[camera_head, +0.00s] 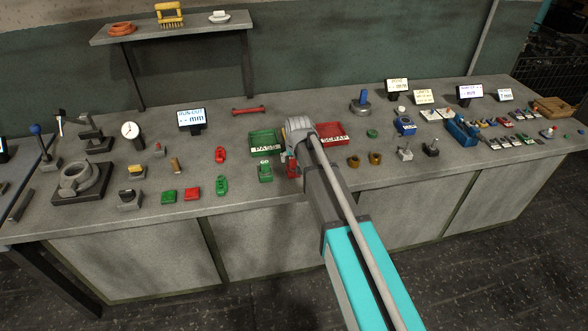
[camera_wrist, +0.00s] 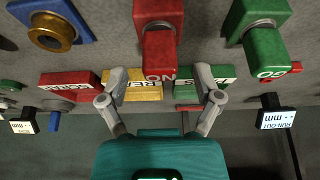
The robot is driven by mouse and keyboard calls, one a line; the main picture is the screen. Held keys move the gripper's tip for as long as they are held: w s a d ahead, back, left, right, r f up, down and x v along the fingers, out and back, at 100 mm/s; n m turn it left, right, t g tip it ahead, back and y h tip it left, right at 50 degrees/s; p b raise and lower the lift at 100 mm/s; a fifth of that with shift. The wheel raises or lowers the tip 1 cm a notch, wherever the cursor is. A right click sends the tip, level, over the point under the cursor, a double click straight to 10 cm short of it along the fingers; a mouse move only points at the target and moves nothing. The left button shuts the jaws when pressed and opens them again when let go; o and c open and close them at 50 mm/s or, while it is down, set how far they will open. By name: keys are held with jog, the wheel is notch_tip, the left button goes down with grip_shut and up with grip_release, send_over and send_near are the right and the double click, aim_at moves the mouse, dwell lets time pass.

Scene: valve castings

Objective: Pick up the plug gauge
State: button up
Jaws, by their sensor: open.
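No piece is marked as the plug gauge, so I cannot tell for sure which one it is. A red block-shaped piece labelled NO (camera_wrist: 158,45), with a grey collar, lies ahead of my gripper (camera_wrist: 160,82) in the wrist view. A similar green piece labelled GO (camera_wrist: 265,40) is to its right. In the head view the green piece (camera_head: 265,172) stands left of my gripper (camera_head: 292,152), and the red piece (camera_head: 292,169) is partly hidden by it. A red bar with thicker ends (camera_head: 248,110) lies behind the green tray. My gripper is open and empty, its fingers apart.
A green PASS tray (camera_head: 265,149) and red SCRAP tray (camera_head: 331,141) flank my gripper. A yellow tray (camera_wrist: 137,95) lies between them in the wrist view. A blue block (camera_wrist: 75,12) holds a brass ring. Brass rings (camera_head: 375,158) and small fixtures crowd the bench (camera_head: 330,185).

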jog(key=shift+w+f, duration=0.2)
jog(key=shift+f, duration=0.25)
dwell(0.3)
grip_shut()
